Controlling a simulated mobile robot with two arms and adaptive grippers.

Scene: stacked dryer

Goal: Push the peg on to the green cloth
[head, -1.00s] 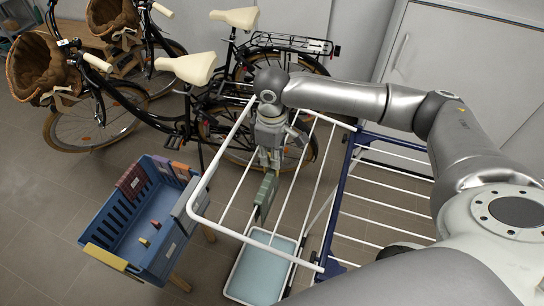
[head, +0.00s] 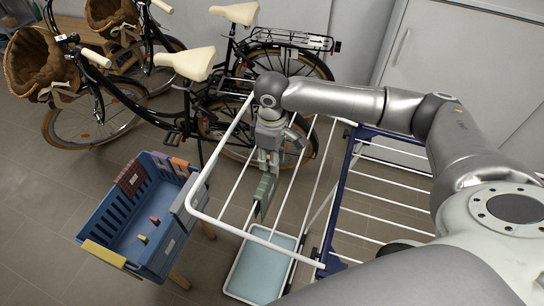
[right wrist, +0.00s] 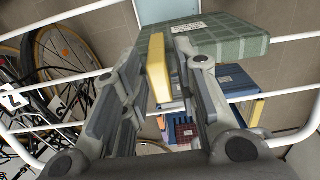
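The green checked cloth (head: 265,191) hangs over a white wire of the drying rack. In the right wrist view the cloth (right wrist: 225,42) lies just beyond my fingertips, with a white label on it. My right gripper (head: 268,163) points down just above the cloth's upper edge. My left gripper is out of view.
The white rack frame (head: 232,229) surrounds the cloth, and its blue-framed wing (head: 346,193) lies to the right. A blue basket (head: 118,254) with pegs and folded cloths stands left. A pale blue tray (head: 262,269) is below. Bicycles (head: 180,120) stand behind.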

